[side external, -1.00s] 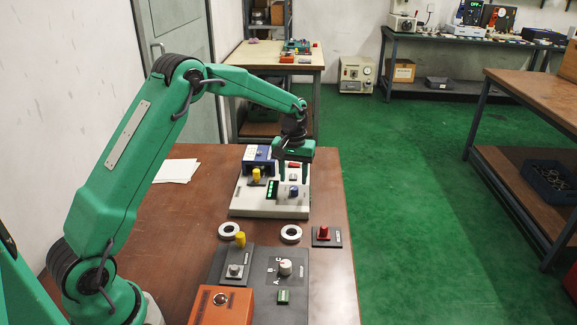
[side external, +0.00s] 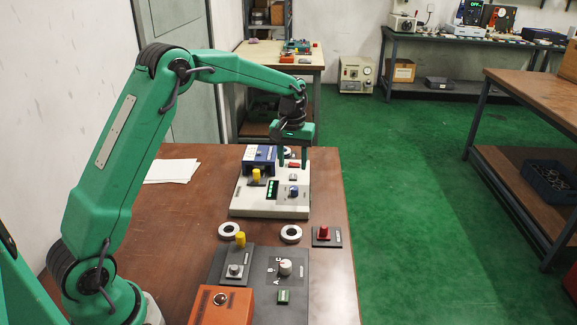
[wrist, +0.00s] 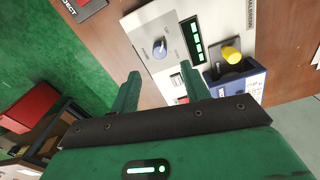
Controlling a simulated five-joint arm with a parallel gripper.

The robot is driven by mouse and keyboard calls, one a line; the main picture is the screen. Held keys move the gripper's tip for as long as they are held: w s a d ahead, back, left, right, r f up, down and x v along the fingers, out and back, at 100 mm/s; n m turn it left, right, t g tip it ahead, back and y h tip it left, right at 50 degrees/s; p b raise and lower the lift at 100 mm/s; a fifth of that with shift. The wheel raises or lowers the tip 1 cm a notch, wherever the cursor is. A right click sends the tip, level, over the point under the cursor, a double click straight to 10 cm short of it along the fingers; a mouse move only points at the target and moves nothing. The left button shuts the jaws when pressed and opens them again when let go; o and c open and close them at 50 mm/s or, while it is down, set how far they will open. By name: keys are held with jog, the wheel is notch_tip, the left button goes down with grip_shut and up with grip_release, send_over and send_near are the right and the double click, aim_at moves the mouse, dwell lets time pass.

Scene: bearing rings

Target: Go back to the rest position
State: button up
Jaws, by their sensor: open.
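My gripper (side external: 294,164) is open and empty. It hangs fingers-down above the far part of the white instrument box (side external: 262,210), clear of it. In the wrist view my gripper (wrist: 160,80) shows both fingers apart with nothing between them. The box carries a blue knob (side external: 294,191), a green-lit display (side external: 272,190) and a red button (side external: 294,164). A yellow knob (side external: 256,174) stands by the blue block (side external: 259,157). Two pale bearing rings lie on the table, one at left (side external: 229,230) and one at right (side external: 291,234). Another ring, partly hidden, shows behind the box.
A dark panel (side external: 262,268) with knobs and an orange box (side external: 222,306) stand at the near side. A red knob on a dark plate (side external: 326,236) is near the table's right edge. White papers (side external: 172,171) lie at left.

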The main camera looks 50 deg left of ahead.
jog(key=s+d+r+m+t, duration=0.1)
jog(key=s+d+r+m, duration=0.15)
jog(key=s+r, duration=0.4)
jog(key=s+d+r+m+t, duration=0.1)
jog(key=s+d+r, duration=0.2)
jog(key=s+r, duration=0.35)
jog(key=s+d+m+t, duration=0.1)
jog(key=s+d, duration=0.1)
jog(key=s, duration=0.7)
jog(key=s+d+f+m+t, duration=0.1)
jog(key=s+m+t, duration=0.1)
jog(key=s, duration=0.7)
jog(key=shift+s+d, duration=0.35)
jog(key=shift+d, duration=0.05)
